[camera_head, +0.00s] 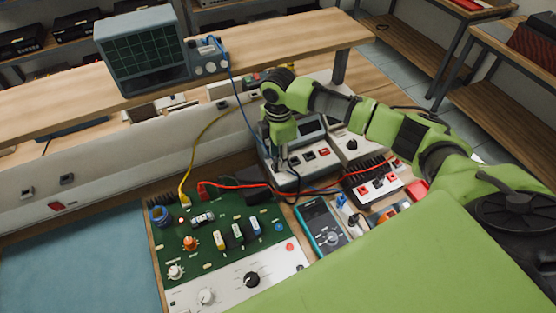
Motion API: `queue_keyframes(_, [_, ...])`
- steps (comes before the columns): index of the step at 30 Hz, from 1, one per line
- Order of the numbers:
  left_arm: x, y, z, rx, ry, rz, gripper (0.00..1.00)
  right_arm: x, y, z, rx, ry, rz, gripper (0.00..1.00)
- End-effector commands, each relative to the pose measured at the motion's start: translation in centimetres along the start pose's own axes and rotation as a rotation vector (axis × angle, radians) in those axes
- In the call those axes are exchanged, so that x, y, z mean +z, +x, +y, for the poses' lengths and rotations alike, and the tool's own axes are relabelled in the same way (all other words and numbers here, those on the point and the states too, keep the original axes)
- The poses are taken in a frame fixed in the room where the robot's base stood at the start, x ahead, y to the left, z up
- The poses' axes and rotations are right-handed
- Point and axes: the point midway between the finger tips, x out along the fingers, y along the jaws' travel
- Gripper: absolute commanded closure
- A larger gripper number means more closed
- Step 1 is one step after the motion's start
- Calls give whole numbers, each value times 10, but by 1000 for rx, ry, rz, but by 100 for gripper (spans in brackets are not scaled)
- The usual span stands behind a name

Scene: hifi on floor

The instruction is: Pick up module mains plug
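My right gripper (280,152) points down over the back of the workbench, at the front left of a grey module (312,156) with small dark and red switches. Its fingers are small and dark here, and I cannot tell whether they are open or shut, or whether they hold anything. A thin dark cable (288,169) runs down just below the fingers. I cannot make out the module mains plug for certain; the gripper may hide it. My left gripper is not in view.
An oscilloscope (142,50) sits on the raised shelf (285,45). The blue mat (75,265) is clear.

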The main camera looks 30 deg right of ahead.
Motion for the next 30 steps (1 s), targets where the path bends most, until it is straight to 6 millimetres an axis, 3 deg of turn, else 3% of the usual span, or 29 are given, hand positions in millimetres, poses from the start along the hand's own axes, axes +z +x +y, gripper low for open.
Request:
queue_keyframes(7, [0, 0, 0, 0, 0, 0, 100, 0, 2, 0, 1, -1, 1, 67])
queue_keyframes(11, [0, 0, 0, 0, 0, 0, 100, 0, 2, 0, 1, -1, 1, 100])
queue_keyframes(23, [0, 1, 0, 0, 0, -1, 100, 0, 1, 1, 2, 0, 1, 100])
queue_keyframes(30, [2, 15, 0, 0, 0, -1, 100, -1, -18, 2, 6, -1, 3, 100])
